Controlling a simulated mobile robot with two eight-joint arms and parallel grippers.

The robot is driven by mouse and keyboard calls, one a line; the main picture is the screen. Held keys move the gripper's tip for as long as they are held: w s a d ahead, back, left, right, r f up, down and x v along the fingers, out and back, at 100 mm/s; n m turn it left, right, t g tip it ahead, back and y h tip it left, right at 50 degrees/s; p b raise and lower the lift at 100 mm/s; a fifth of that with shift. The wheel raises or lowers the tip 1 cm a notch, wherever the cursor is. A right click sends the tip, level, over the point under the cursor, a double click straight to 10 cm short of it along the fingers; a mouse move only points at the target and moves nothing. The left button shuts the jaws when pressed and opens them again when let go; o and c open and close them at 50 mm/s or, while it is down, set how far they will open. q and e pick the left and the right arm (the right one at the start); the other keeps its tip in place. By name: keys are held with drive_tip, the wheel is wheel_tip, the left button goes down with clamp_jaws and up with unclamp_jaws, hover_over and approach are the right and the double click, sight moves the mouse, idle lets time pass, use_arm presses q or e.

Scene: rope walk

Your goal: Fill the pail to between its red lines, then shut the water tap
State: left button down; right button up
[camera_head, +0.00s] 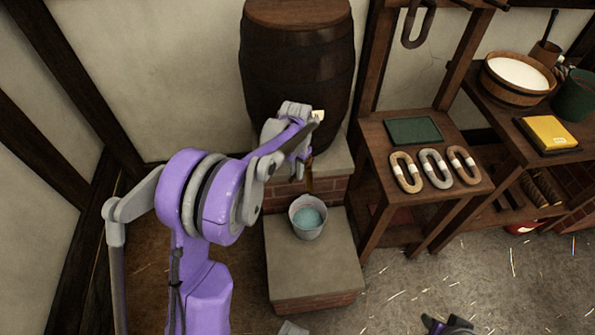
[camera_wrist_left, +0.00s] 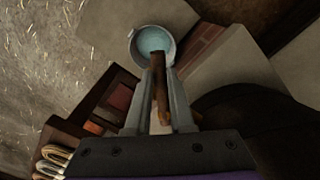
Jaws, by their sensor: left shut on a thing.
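The grey metal pail (camera_head: 296,224) stands upright on a stone-topped brick step, below the barrel's tap. Blue water (camera_head: 309,219) shows inside it; I cannot make out the red lines or a falling stream. The pail also shows in the left wrist view (camera_wrist_left: 137,58). The brown tap (camera_head: 309,182) is mostly hidden behind my left gripper (camera_head: 312,124). In the left wrist view the brown tap (camera_wrist_left: 158,77) runs between the fingers, which are shut on it; which part they grip is unclear. My right gripper (camera_head: 447,324) shows partly at the bottom edge.
A dark wooden barrel (camera_head: 297,70) stands behind the tap. To the right, a wooden stand (camera_head: 375,133) holds a green mat (camera_head: 413,131) and rope coils (camera_head: 433,168). Farther right, a bench holds a tub (camera_head: 515,95) and a yellow book (camera_head: 548,134). Straw-strewn floor lies clear in front.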

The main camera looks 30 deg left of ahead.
use_arm(q)
drive_tip(key=shift+a, duration=0.1)
drive_tip(key=c, duration=0.8)
unclamp_jaws()
wheel_tip(320, 180, up, 11)
drive_tip(key=shift+f+p, duration=0.1)
drive_tip(key=shift+p, duration=0.35)
